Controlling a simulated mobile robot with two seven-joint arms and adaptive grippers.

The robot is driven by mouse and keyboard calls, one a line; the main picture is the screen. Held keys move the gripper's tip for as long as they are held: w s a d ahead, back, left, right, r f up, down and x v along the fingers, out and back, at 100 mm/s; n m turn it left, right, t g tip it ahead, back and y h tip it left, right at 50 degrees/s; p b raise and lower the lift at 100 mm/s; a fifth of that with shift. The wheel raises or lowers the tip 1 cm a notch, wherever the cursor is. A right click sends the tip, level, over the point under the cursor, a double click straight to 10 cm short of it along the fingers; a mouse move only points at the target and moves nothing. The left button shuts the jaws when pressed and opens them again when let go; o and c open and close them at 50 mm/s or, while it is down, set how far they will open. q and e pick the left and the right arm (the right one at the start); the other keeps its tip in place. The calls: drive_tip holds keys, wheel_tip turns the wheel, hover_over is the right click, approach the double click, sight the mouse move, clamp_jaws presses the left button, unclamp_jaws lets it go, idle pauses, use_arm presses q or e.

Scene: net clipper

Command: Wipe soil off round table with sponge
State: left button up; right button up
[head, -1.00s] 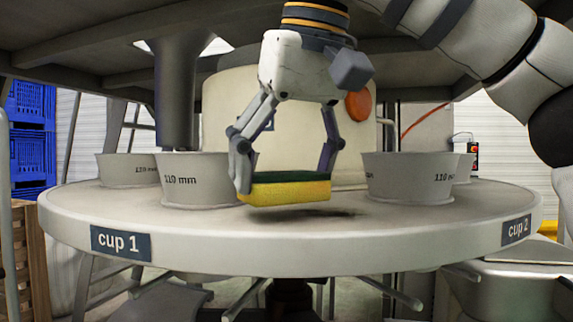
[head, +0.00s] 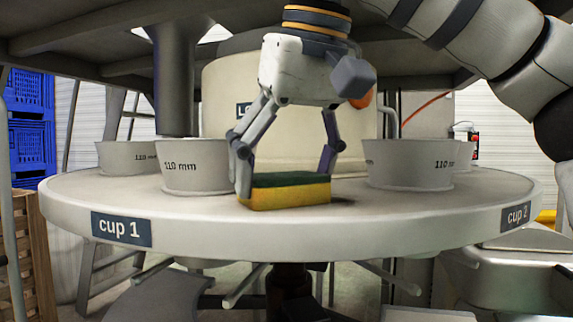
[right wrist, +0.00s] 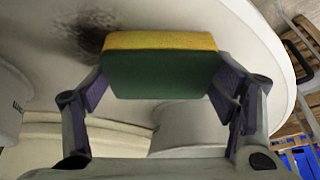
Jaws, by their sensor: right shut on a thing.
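My right gripper (head: 287,172) is shut on the sponge (head: 290,194), yellow below and dark green on top, one finger at each end. The sponge sits low at the round table (head: 400,218), near its front edge between two cups, and appears to touch the top. In the right wrist view the sponge (right wrist: 160,75) is between the fingers (right wrist: 163,88). A dark soil patch (right wrist: 92,35) shows on the tabletop beside it there. In the head view a dark patch at the sponge's right could be soil or shadow. My left gripper is not in view.
Grey cups stand on the table, one left (head: 195,168) and one right (head: 408,165) of the gripper, with others behind. A pale cylinder (head: 225,90) rises behind. A dark frame (head: 100,40) hangs overhead. Blue crates (head: 30,130) are far left.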

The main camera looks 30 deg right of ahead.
sight(312, 175)
drive_tip(key=shift+d, duration=0.1)
drive_tip(key=d, duration=0.1)
drive_tip(key=s+d, duration=0.1)
drive_tip(key=d, duration=0.1)
drive_tip(key=shift+s+r, duration=0.1)
drive_tip(key=shift+s, duration=0.2)
drive_tip(key=shift+s+d, duration=0.45)
drive_tip(key=shift+d, duration=0.35)
drive_tip(key=shift+s+d, duration=0.4)
drive_tip(key=shift+d, duration=0.4)
drive_tip(key=shift+s+d, duration=0.4)
drive_tip(key=shift+d, duration=0.45)
drive_tip(key=shift+s+d, duration=0.4)
drive_tip(key=shift+d, duration=0.4)
drive_tip(key=shift+f, duration=0.25)
drive_tip(key=shift+w+a, duration=0.15)
drive_tip(key=shift+a, duration=0.15)
drive_tip(key=shift+w+a+r, duration=0.1)
drive_tip(key=shift+w+a, duration=0.45)
drive_tip(key=shift+a, duration=0.5)
drive_tip(key=shift+w+a+r, duration=0.1)
drive_tip(key=shift+w+a, duration=0.4)
drive_tip(key=shift+a, duration=0.55)
drive_tip(key=shift+w+a, duration=0.55)
drive_tip(key=shift+a, duration=0.5)
drive_tip(key=shift+w+a+f, duration=0.1)
drive_tip(key=shift+w+a, duration=0.25)
drive_tip(key=shift+a, duration=0.4)
drive_tip(key=shift+w+a, duration=0.35)
drive_tip(key=shift+a, duration=0.35)
